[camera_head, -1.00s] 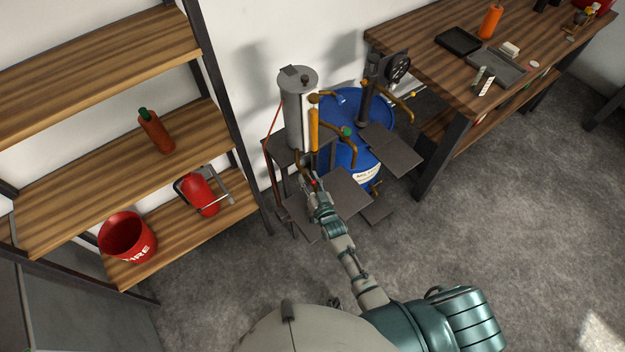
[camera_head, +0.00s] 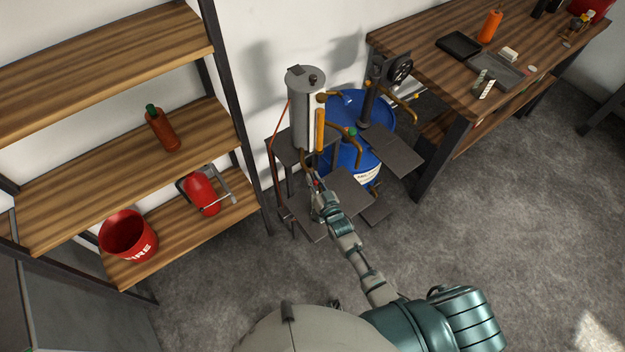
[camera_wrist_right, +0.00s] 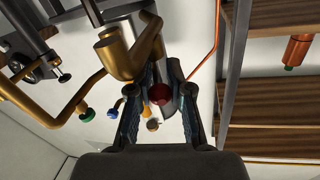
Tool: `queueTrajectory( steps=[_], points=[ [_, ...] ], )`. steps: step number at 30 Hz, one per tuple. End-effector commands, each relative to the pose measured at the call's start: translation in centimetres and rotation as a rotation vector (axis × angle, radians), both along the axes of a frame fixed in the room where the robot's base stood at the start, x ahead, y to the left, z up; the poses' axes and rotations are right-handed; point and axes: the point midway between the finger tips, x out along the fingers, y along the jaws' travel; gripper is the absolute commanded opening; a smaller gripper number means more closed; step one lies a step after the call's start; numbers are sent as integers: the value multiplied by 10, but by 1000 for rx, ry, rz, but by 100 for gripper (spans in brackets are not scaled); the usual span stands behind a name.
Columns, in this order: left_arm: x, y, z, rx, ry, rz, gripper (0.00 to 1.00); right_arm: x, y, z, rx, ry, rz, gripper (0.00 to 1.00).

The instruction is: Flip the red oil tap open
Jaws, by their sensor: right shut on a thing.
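The red oil tap (camera_head: 317,183) shows as a small red spot at my right gripper (camera_head: 318,190), below the grey cylinder (camera_head: 303,122) with its brass pipe. In the right wrist view the tap's red round end (camera_wrist_right: 159,94) lies between the two fingers of the right gripper (camera_wrist_right: 162,75). The fingers are closed in on it; the contact itself is partly hidden. A large brass pipe (camera_wrist_right: 122,60) runs just beyond the fingers. The tap's exact angle cannot be told. My left gripper is in neither view.
A blue drum (camera_head: 350,103) stands behind dark metal plates (camera_head: 394,148) beside the cylinder. A wooden shelf (camera_head: 180,225) holds a red bucket (camera_head: 127,236) and an extinguisher (camera_head: 202,194) at left. A workbench (camera_head: 425,55) is at right. Open floor lies in front.

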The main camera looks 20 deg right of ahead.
Motion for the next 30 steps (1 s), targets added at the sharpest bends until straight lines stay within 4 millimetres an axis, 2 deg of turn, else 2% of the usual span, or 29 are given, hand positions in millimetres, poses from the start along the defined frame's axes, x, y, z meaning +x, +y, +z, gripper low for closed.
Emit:
queueTrajectory(
  steps=[5, 16, 27, 28, 30],
  points=[
    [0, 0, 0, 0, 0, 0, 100, 1, 2, 2, 7, -5, 8, 0],
    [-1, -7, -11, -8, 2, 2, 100, 2, -4, 1, -5, 0, 190, 0],
    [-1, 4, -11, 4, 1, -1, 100, 1, -5, 1, 3, 4, 209, 0],
    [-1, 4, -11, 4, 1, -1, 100, 1, -5, 0, 3, 4, 209, 22],
    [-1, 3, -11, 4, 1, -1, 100, 1, -5, 0, 3, 4, 209, 38]
  ],
)
